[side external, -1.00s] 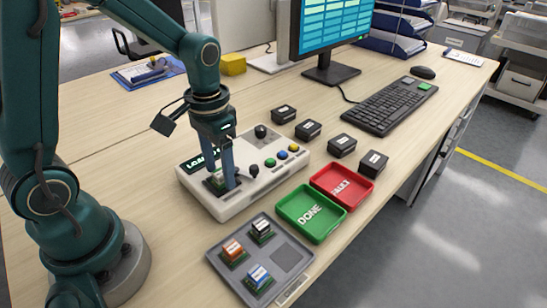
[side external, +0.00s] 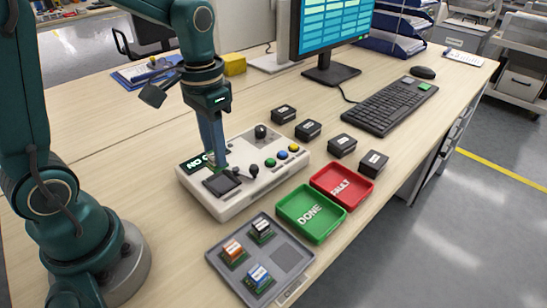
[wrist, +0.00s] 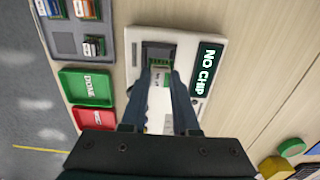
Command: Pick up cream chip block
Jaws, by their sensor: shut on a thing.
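My gripper (side external: 216,168) is shut on the cream chip block (wrist: 160,76), which has a pale top and green base. In the wrist view the block sits between my two fingertips, in front of the dark socket (wrist: 157,48) of the white console. In the side view my fingers hide most of the block, and it is raised off the console (side external: 262,185). The socket (side external: 221,184) shows as an empty dark square. The console's display (wrist: 206,70) reads NO CHIP.
A grey tray (side external: 228,268) holds orange, black and blue chip blocks and has one bare slot. A green DONE bin (side external: 293,226) and a red FAULT bin (side external: 325,199) lie right of the console. Several black boxes (side external: 308,129), a keyboard (side external: 382,107) and a monitor stand behind.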

